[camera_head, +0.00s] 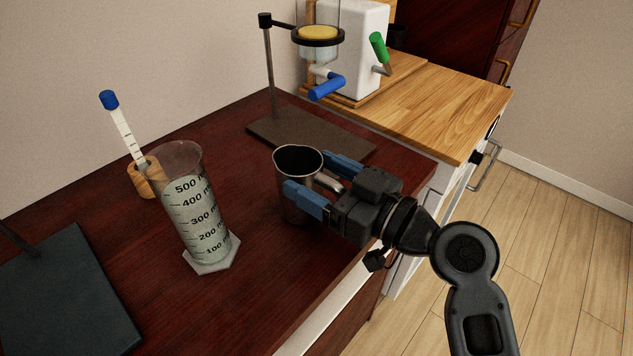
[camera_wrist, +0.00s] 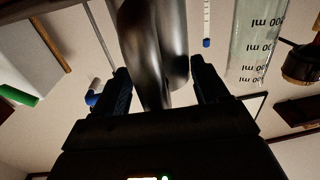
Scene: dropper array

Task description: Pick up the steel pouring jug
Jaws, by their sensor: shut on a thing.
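The steel pouring jug (camera_head: 298,162) is upright on the dark red table (camera_head: 130,290), near its right edge; I cannot tell whether its base touches the wood. Its open rim faces up and its handle points toward my gripper (camera_head: 312,174). My gripper comes in from the right, with its blue fingers on either side of the jug, and it is shut on the jug at the handle side. In the wrist view the jug (camera_wrist: 155,40) fills the space between the fingers (camera_wrist: 160,85). The near finger hides part of the jug's side.
A measuring cylinder (camera_head: 192,215) stands left of the jug, with a blue-capped dropper (camera_head: 122,130) in a wooden holder behind it. A stand (camera_head: 270,70) holds a ring and funnel behind the jug. A dark board (camera_head: 70,290) lies at left.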

